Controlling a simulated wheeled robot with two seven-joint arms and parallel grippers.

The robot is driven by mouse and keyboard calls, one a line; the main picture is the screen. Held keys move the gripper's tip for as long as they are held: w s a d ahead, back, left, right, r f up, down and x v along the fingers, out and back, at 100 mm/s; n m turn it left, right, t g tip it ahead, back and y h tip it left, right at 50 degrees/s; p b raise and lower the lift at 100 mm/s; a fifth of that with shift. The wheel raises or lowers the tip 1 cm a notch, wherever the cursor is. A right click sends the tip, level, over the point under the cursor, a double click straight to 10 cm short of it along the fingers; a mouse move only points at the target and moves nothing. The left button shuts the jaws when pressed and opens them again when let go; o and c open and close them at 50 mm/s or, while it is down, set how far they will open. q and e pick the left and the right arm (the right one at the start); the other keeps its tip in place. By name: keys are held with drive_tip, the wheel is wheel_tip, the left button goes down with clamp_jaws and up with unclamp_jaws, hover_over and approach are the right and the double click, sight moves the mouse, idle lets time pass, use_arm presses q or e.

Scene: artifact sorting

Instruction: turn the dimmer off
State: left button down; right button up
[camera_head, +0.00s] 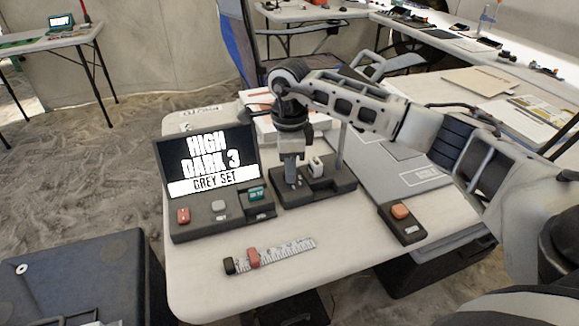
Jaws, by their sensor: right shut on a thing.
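A dark flat base (340,186) stands on the white table, right of the screen unit. It carries an upright post and a small pale block (316,165); it looks like the dimmer. My right gripper (291,178) points straight down over the left part of this base. Its fingers are shut on a small part there, mostly hidden by the fingers. I cannot make out the setting of that part. My left gripper is not in view.
A screen unit (213,180) reading "HIGH DARK 3 GREY SET" has red, grey and green buttons. A ruler-like strip (285,249) with a red slider lies in front. A dark box (402,224) with an orange button sits at right. The table's front (225,290) is clear.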

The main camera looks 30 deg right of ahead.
drive_tip(key=shift+n, duration=1.5)
drive_tip(key=o, duration=1)
wheel_tip(320, 180, up, 16)
